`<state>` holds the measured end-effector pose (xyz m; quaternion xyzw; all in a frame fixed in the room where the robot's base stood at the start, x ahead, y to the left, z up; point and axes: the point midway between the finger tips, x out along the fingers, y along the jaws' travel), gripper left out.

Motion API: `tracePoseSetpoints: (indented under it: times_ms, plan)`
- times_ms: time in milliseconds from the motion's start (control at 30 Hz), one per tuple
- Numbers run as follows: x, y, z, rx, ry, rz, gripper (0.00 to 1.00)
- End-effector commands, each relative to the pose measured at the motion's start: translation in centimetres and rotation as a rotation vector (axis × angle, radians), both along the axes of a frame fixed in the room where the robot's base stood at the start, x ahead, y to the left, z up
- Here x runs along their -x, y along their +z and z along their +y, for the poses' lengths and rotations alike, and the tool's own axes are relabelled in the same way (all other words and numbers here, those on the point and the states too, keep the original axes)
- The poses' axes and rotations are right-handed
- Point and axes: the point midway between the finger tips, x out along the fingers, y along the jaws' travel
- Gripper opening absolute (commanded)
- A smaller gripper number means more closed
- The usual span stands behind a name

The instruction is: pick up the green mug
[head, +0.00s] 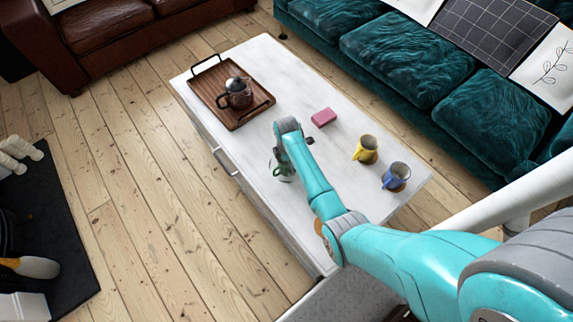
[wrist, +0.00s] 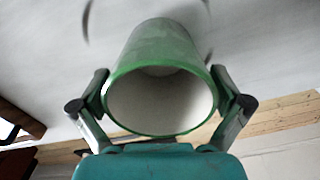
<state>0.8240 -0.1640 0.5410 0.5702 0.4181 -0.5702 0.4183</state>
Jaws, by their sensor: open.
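The green mug (wrist: 157,46) fills the middle of the wrist view, its wide rim and pale inside facing the camera. My gripper (wrist: 161,78) is open, with one finger on each side of the mug near its rim. I cannot tell whether either finger touches it. In the head view the green mug (head: 283,172) is on the white table, close to its near long edge. My arm reaches over the table and hides part of the mug and most of the gripper there.
A teal sofa (head: 405,60) stands along the far side.

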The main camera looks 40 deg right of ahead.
Motion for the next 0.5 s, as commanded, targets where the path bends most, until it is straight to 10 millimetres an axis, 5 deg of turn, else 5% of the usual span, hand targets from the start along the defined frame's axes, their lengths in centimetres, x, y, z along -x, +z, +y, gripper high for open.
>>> tracePoseSetpoints:
  times_ms: [67, 333, 500]
  plan:
    - [0.00, 0.02, 0.00, 0.000, 0.000, 0.000, 1.00]
    - [0.01, 0.03, 0.00, 0.000, 0.000, 0.000, 0.33]
    - [-0.03, 0.07, -0.01, 0.000, 0.000, -0.001, 0.28]
